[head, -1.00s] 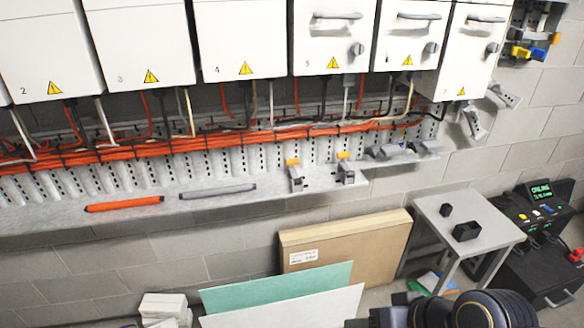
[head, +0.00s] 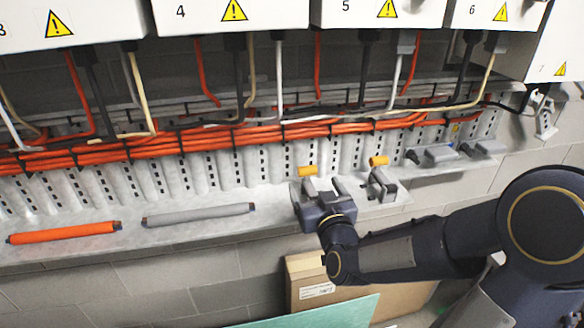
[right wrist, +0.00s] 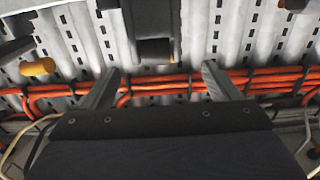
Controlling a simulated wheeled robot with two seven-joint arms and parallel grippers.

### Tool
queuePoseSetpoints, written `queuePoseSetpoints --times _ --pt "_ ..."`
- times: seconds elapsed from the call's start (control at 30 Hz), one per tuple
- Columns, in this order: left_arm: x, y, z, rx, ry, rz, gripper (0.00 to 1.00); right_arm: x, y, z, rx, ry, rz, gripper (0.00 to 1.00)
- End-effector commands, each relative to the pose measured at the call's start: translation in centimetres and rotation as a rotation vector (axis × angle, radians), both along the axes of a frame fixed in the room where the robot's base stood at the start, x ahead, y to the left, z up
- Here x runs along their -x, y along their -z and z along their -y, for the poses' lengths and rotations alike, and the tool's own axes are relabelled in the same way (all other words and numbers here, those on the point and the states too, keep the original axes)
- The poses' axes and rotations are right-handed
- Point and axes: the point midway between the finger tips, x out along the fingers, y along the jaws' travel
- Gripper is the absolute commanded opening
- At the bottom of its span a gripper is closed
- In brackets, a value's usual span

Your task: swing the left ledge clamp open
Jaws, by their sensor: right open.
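The left ledge clamp stands on the grey ledge (head: 270,222); in the head view its orange grip (head: 307,170) shows, and its grey body is mostly hidden behind my right gripper. My right gripper (head: 328,190) is open at this clamp, its arm coming in from the right. In the right wrist view the gripper's two fingers (right wrist: 160,82) stand apart, with the dark clamp part (right wrist: 155,50) beyond and between them. I see no grip on it. The similar right clamp (head: 384,186) stands just to the right, with its own orange grip (head: 378,160). My left gripper is out of view.
Orange cables (head: 200,138) run along the wall behind the ledge. An orange tube (head: 64,232) and a grey tube (head: 199,215) lie on the ledge to the left. White cabinets (head: 235,14) hang above. A cardboard panel (head: 318,291) leans below.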

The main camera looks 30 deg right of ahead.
Motion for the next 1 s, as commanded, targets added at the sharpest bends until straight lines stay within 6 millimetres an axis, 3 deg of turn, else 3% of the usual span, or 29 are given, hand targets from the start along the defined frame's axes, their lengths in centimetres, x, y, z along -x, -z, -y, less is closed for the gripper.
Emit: queuePoseSetpoints --times 0.5,0.87,1.0 --pt "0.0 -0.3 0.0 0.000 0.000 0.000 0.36 -6.8 -0.1 1.7 0.000 0.002 0.001 0.83" --pt "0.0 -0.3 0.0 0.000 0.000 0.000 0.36 -7.3 -0.1 1.8 -0.001 0.001 0.002 0.83" --pt "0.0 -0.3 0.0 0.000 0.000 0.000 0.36 -7.3 -0.1 1.8 -0.001 0.001 0.002 0.64"
